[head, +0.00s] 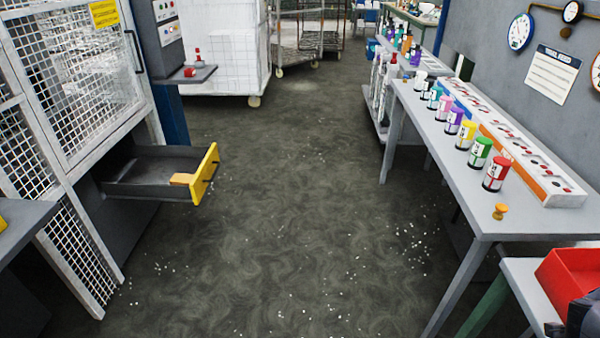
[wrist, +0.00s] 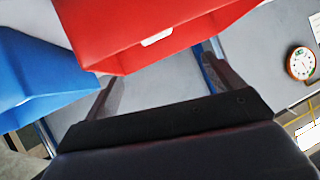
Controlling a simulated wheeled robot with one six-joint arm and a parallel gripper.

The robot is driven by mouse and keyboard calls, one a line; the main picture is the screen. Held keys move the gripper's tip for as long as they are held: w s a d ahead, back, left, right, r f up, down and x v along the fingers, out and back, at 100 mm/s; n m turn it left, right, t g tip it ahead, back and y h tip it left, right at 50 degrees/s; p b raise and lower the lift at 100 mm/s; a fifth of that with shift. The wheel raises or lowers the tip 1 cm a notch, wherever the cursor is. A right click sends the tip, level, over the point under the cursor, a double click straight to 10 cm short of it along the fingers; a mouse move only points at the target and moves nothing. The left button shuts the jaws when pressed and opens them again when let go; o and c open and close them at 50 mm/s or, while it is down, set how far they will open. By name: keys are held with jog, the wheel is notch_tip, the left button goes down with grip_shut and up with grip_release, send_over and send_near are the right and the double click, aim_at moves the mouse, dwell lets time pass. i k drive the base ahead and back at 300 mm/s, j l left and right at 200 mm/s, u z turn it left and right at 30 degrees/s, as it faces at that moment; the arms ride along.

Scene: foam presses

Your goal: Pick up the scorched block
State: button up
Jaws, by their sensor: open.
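A small orange-tan block (head: 182,179) lies at the front right of the pulled-out grey drawer (head: 150,190), against its yellow front. It is the only loose block I can make out; scorch marks cannot be told at this size. My gripper (wrist: 162,75) is open in the wrist view, its two dark fingers apart with only a grey surface between them. It is by a red bin (wrist: 150,30) and a blue bin (wrist: 40,80), far from the drawer. In the head view, a dark part of my arm shows at the bottom right corner beside the red bin (head: 572,275).
A white mesh-fronted press (head: 75,60) stands above the drawer. A long grey table (head: 465,205) on the right holds several coloured jars and a small orange knob (head: 500,211). The floor (head: 290,200) between is open, with scattered white beads.

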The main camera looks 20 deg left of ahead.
aim_at(178, 179)
jog(key=u, duration=1.85)
